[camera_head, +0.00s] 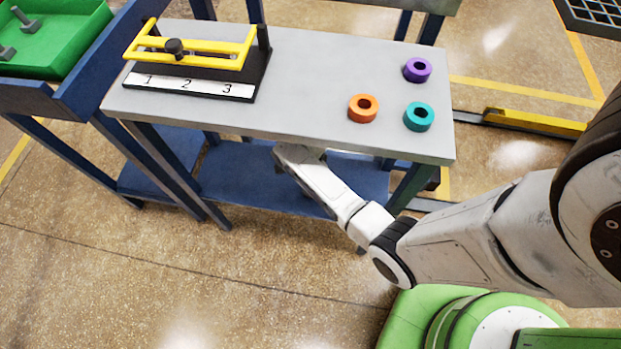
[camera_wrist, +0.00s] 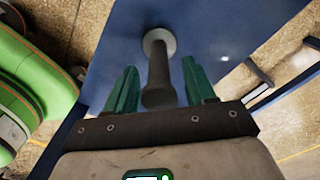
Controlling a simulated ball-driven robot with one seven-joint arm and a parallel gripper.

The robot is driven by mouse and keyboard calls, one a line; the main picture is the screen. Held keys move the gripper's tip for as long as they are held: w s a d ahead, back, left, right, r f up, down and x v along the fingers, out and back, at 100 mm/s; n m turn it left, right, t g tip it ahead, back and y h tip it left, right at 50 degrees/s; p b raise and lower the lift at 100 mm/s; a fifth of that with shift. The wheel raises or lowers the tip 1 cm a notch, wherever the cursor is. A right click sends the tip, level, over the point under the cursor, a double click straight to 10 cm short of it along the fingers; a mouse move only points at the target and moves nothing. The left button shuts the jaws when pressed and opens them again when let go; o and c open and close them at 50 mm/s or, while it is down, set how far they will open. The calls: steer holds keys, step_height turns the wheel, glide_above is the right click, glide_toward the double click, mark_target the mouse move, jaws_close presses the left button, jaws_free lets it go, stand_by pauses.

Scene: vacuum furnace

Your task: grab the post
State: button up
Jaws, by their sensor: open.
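A dark post (camera_wrist: 158,78) with a round pale grey disc (camera_wrist: 159,41) at its far end shows in the wrist view, against a blue surface. My gripper (camera_wrist: 159,66) is open, with one green finger on each side of the post. A gap shows between the post and each finger, so it is not clamped. How deep the post sits between the fingers is hard to tell. In the head view my arm reaches in below the front edge of the grey tabletop (camera_head: 310,70); the fingers and this post are hidden there.
The blue lower shelf (camera_head: 235,180) lies under the tabletop. Orange (camera_head: 363,116), teal (camera_head: 409,118) and purple (camera_head: 408,70) rings and a yellow-framed fixture (camera_head: 215,45) numbered 1 to 3 sit on top. A green bin (camera_head: 60,50) stands left. Floor in front is clear.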

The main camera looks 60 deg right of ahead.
steer(key=shift+f, duration=0.5)
jaws_close()
stand_by(0.3)
